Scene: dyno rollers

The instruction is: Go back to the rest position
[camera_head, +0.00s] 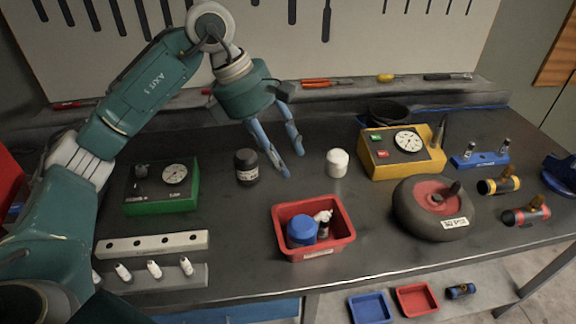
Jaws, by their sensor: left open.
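My left arm comes in from the left. My left gripper (291,158) is open and empty, its blue fingers pointing down above the dark workbench (240,285). It hangs between a black jar (246,167) on its left and a white jar (337,162) on its right. I cannot tell exactly how high the fingertips are over the bench. My right gripper does not show.
A red bin (314,250) holding a blue-lidded jar and a small bottle stands in front. A green gauge box (162,187) is left, a yellow gauge box (402,151) and a wheel (433,207) right. Tools hang on the back panel (350,40).

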